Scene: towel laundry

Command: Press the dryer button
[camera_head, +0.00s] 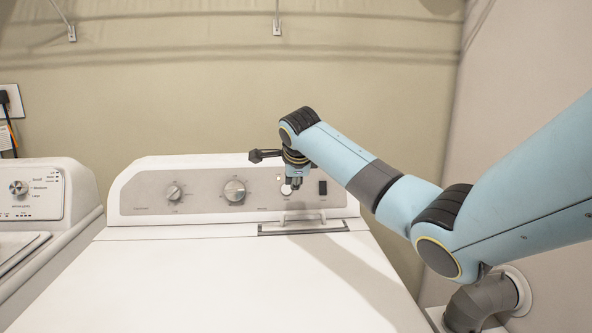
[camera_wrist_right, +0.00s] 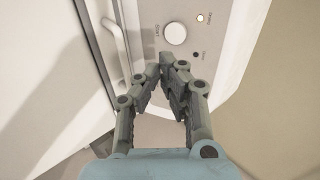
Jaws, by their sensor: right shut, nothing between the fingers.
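The dryer (camera_head: 230,250) is a white machine in the middle of the head view, with a grey control panel (camera_head: 205,194) along its back. Its round white button (camera_head: 286,189) sits on the right part of the panel, partly hidden by my gripper. In the right wrist view the button (camera_wrist_right: 175,33) shows whole, just beyond my fingertips. My right gripper (camera_head: 295,185) is shut and empty in front of the panel. In the right wrist view its fingertips (camera_wrist_right: 167,62) meet just below the button, with a small gap in the picture; contact cannot be told. My left gripper is not in view.
A raised handle (camera_head: 302,217) stands on the dryer top below the button. Another white machine (camera_head: 30,195) is at the left. A wall is close on the right.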

